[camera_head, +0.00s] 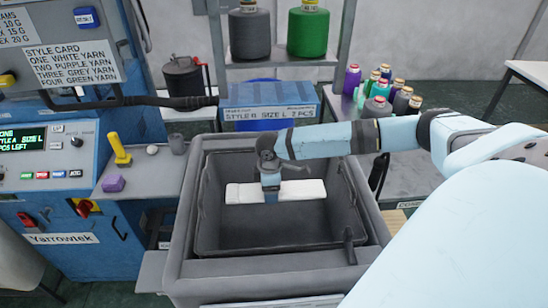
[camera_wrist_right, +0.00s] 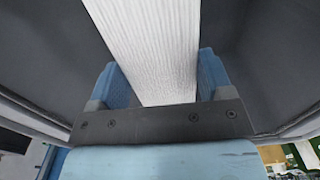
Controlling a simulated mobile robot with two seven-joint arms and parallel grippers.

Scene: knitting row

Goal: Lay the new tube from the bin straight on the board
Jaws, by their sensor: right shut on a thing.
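A white knitted tube (camera_head: 306,189) shows inside the grey bin (camera_head: 273,291) in the head view, lying crosswise under my right gripper (camera_head: 271,196). My right gripper reaches down into the bin and is shut on the tube. In the right wrist view the ribbed white tube (camera_wrist_right: 155,45) runs between the two blue fingers of my right gripper (camera_wrist_right: 156,80). The middle of the tube is hidden by the gripper in the head view. I cannot make out the board for certain. My left gripper is not in view.
The blue machine (camera_head: 60,200) with a small shelf stands left of the bin. Yarn cones (camera_head: 380,100) stand on a table behind my right arm. The bin walls surround the gripper.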

